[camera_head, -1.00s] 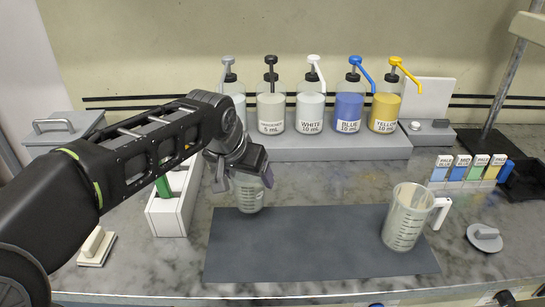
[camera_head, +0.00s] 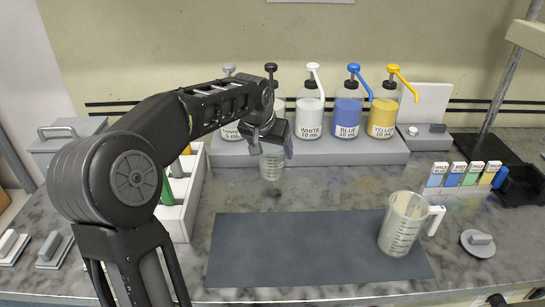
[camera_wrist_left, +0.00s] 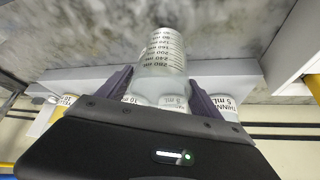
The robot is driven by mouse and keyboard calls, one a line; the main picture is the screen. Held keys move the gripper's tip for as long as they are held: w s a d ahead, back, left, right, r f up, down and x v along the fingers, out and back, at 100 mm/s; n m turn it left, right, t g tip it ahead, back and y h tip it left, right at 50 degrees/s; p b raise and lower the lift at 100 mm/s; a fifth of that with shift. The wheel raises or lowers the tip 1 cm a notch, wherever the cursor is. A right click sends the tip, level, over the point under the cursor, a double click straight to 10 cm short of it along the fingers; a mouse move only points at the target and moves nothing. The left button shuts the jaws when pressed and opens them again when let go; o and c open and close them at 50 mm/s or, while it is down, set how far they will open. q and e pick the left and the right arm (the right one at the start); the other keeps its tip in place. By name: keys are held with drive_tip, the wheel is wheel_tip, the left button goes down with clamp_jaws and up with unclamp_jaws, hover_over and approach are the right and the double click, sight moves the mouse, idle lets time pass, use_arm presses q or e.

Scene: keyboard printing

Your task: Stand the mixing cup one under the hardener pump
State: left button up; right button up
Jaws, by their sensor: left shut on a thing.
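My left gripper (camera_head: 272,140) is shut on a small clear graduated cup (camera_head: 272,165), held upright in front of the pump platform. The cup seems slightly above the counter, with a dark patch below it. In the left wrist view the cup (camera_wrist_left: 162,50) shows its measuring marks between my fingers (camera_wrist_left: 160,88). The hardener pump (camera_head: 270,68) has a black head; my gripper and arm hide much of its bottle, including its label. I cannot tell whether the cup is under its spout. My right gripper is not in view.
White (camera_head: 310,107), blue (camera_head: 347,108) and yellow (camera_head: 382,108) pump bottles stand right of the cup on the grey platform (camera_head: 370,152). A larger handled jug (camera_head: 399,228) stands on the dark mat (camera_head: 300,255). A white rack (camera_head: 197,195) is at left. Counter between mat and platform is clear.

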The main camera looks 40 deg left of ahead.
use_arm(q)
drive_tip(key=shift+w+f, duration=0.15)
drive_tip(key=shift+f, duration=0.75)
drive_tip(key=shift+w+f, duration=0.1)
drive_tip(key=shift+f, duration=0.75)
drive_tip(key=shift+f, duration=0.2)
drive_tip(key=o, duration=1.5)
drive_tip(key=shift+r, duration=0.25)
drive_tip(key=v, duration=1.2)
